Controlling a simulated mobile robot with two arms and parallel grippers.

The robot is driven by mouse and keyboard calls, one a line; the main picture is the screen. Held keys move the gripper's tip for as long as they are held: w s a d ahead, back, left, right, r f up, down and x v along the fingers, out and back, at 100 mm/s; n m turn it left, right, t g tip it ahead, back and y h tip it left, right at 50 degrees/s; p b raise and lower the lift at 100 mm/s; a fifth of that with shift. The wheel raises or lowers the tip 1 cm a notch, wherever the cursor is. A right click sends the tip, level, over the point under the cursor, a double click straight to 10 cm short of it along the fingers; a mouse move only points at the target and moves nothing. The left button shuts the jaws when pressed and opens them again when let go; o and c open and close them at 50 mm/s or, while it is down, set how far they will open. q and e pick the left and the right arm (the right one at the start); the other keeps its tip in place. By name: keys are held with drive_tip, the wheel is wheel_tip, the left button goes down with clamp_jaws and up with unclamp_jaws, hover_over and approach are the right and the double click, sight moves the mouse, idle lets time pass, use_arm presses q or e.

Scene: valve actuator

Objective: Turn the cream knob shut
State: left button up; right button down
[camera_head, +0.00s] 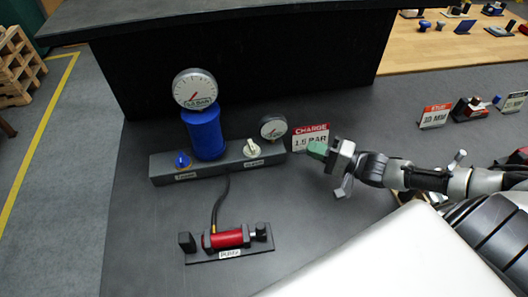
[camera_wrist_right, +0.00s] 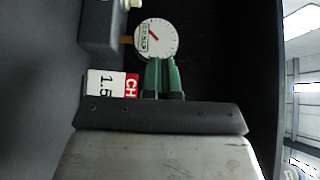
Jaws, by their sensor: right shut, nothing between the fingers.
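The cream knob (camera_head: 251,147) stands on top of the dark grey valve block (camera_head: 217,163), near its right end. A sliver of the cream knob (camera_wrist_right: 134,4) also shows at the top edge of the right wrist view. My right gripper (camera_head: 318,150) has green fingers and is to the right of the knob, clear of it, beside the "CHARGE 1.5 BAR" sign. In the right wrist view its green fingers (camera_wrist_right: 162,75) are together and empty, in front of the small round gauge. My left gripper is not in view.
A blue knob (camera_head: 182,160) and blue cylinder (camera_head: 205,133) with a large gauge (camera_head: 195,89) share the block. The small gauge (camera_head: 273,127) and charge sign (camera_head: 310,137) are near my gripper. A red pump (camera_head: 226,238) lies in front, joined by a hose.

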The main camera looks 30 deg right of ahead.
sight(255, 148)
wheel_tip(255, 148, down, 5)
drive_tip(key=b, duration=0.3)
drive_tip(key=shift+r+b, duration=0.15)
drive_tip(key=shift+b, duration=0.25)
drive_tip(key=shift+w+a+r, duration=0.1)
drive_tip(key=shift+w+a, duration=0.3)
drive_tip(key=shift+w, duration=0.1)
drive_tip(key=p+x, duration=0.1)
drive_tip(key=x, duration=0.7)
drive_tip(key=shift+w+r+p, duration=0.1)
drive_tip(key=shift+p, duration=0.3)
drive_tip(key=a, duration=0.1)
drive_tip(key=w+a+p, duration=0.1)
drive_tip(key=a, duration=0.1)
drive_tip(key=shift+a, duration=0.25)
drive_tip(key=shift+a+p, duration=0.35)
drive_tip(key=shift+a, duration=0.15)
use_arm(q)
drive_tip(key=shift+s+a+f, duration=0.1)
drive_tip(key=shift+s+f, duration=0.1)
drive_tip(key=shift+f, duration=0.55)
use_arm(e)
drive_tip(key=shift+f, duration=0.2)
